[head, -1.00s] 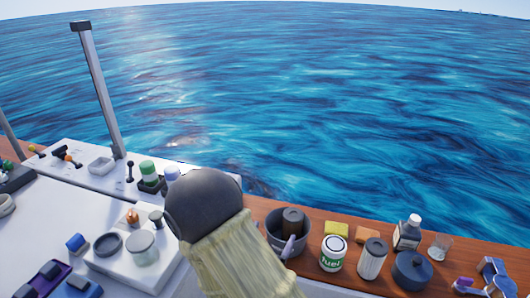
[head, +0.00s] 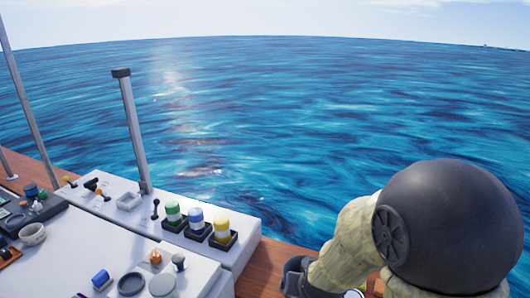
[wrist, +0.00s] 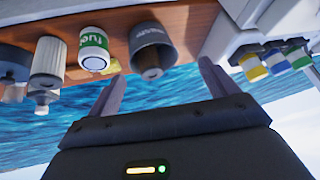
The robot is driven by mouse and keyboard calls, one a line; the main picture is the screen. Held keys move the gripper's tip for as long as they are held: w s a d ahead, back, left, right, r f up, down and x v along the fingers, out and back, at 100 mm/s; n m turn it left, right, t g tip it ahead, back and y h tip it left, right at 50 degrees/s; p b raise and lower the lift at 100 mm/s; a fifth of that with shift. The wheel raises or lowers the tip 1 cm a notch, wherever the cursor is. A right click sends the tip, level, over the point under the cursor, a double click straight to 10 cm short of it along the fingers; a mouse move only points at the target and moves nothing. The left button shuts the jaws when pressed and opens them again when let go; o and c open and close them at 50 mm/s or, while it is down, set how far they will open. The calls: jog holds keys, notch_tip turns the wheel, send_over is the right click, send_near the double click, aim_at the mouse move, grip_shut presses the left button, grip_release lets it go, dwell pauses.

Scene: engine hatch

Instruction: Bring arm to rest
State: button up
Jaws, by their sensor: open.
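My gripper (wrist: 160,90) shows in the wrist view with its two fingers spread apart and nothing between them. The wrist view is upside down, with the sea below and the wooden deck above. A grey bucket (wrist: 152,50) with a dark round thing in it shows beyond the gap between the fingers, apart from them. In the head view my bent arm fills the lower right, and the gripper's fingers are not visible there.
A white fuel can (wrist: 93,50) and a filter-like cylinder (wrist: 48,60) stand on the wooden deck (wrist: 115,18). Green, blue and yellow capped bottles (head: 197,222) sit in black holders on the white counter (head: 95,238). A metal post (head: 133,130) rises from the counter. Open sea lies beyond.

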jog(key=s+d+r+n+g+p, duration=0.1)
jog(key=s+d+r+n+g, duration=0.1)
jog(key=s, duration=0.6)
jog(key=d+r+g, duration=0.1)
jog(key=d+r, duration=0.1)
jog(key=d, duration=0.1)
jog(key=shift+s+d+r+g+h+p, duration=0.15)
jog(key=shift+s+d+g+h+p, duration=0.15)
jog(key=shift+s+d+g, duration=0.1)
jog(key=shift+c, duration=0.3)
